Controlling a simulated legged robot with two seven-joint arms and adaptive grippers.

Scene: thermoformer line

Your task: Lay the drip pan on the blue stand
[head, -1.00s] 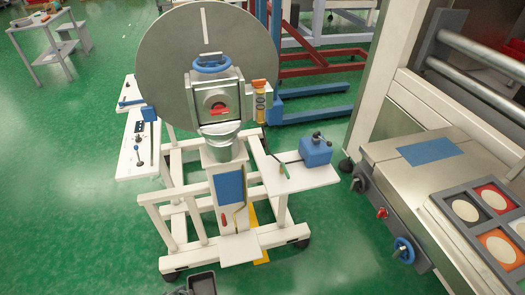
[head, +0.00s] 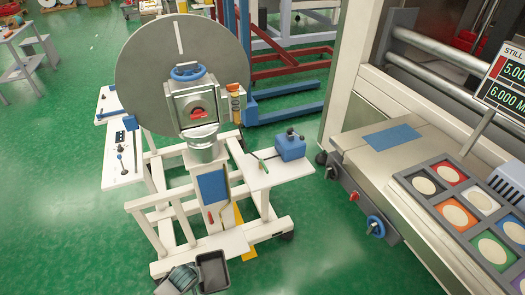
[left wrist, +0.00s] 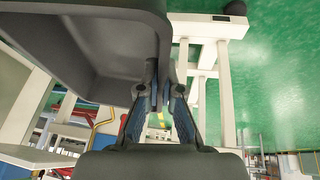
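The drip pan (head: 213,272) is a dark grey, open tray at the bottom of the head view. It also fills the upper left of the left wrist view (left wrist: 95,50). My left gripper (head: 186,277) is at its left side, with the pan's wall between the fingers (left wrist: 160,95); it looks shut on that wall. The pan is in front of the white wheeled frame. No plainly separate blue stand shows; a blue flat panel (head: 213,186) is on the frame's column and a blue pad (head: 393,137) lies on the machine bench. My right gripper is out of view.
The white frame (head: 160,215) carries a large grey disc (head: 140,65) and side shelves; a blue box (head: 290,146) sits on the right shelf. A compartment tray (head: 405,182) with coloured squares is at right. Green floor is clear at left and between frame and bench.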

